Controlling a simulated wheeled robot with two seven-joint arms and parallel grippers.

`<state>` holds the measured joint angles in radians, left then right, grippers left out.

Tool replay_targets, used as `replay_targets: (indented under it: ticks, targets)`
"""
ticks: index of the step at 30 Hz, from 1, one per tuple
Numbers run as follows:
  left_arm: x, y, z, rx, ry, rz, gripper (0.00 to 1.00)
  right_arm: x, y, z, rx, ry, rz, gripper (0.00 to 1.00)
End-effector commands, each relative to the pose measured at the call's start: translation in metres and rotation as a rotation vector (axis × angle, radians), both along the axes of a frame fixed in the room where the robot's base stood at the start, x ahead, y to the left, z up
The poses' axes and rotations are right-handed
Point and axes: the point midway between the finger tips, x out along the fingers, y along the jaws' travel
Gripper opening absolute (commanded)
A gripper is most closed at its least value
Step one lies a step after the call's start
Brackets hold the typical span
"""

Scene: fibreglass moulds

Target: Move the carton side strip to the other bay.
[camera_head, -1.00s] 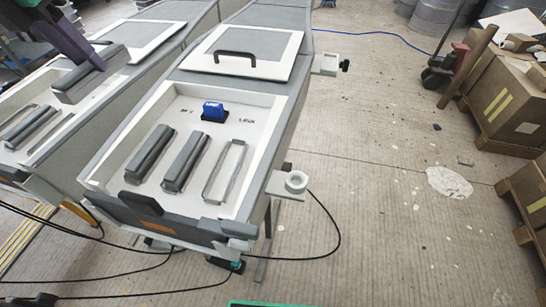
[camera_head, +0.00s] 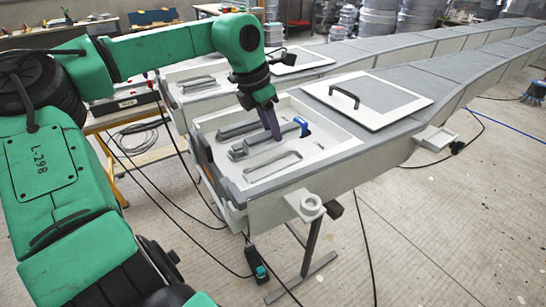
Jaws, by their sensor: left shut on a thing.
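My left gripper (camera_head: 273,136) has purple fingers pointing down into the recess of the nearer pale mould (camera_head: 335,136). It is shut on a grey strip (camera_head: 247,151) low in that recess; whether the strip touches the floor I cannot tell. A second grey strip (camera_head: 238,130) lies beside it on the far side. An empty rectangular outline (camera_head: 272,166) is on the near side. The other mould's bay (camera_head: 177,98) behind holds a grey strip (camera_head: 197,86), partly beyond my arm. My right gripper is not in view.
A blue block (camera_head: 301,127) stands in the nearer recess, close right of my fingers. A flat lid with a black handle (camera_head: 344,96) lies on the mould to the right. Cables hang below.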

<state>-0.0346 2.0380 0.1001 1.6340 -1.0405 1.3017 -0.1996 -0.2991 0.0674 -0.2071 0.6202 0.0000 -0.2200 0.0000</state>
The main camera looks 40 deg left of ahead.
Motion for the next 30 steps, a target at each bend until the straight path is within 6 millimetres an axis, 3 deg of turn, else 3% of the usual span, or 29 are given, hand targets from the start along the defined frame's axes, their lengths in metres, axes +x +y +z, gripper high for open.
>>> replay_targets:
  ticks: [3, 12, 22, 23, 24, 25, 30]
  targets:
    - [0.0, -0.001, -0.026, -0.003, 0.0, 0.0, 0.0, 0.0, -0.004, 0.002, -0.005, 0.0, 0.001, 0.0]
    - [0.0, -0.001, -0.076, -0.001, -0.001, 0.001, 0.0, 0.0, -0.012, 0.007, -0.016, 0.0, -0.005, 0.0]
    - [0.001, 0.0, -0.083, 0.001, -0.003, 0.002, 0.0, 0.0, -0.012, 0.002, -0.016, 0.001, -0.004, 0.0]
    - [0.0, 0.0, -0.081, 0.001, -0.002, 0.002, 0.44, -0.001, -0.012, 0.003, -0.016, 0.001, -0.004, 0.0]
    - [0.0, 0.0, -0.081, 0.001, -0.002, 0.002, 0.6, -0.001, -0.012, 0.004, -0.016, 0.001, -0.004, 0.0]
    - [0.0, 0.0, -0.081, 0.0, -0.002, 0.001, 0.67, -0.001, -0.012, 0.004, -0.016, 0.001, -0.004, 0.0]
    - [0.0, 0.0, -0.081, 0.0, -0.001, 0.001, 0.67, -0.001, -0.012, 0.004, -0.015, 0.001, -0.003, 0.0]
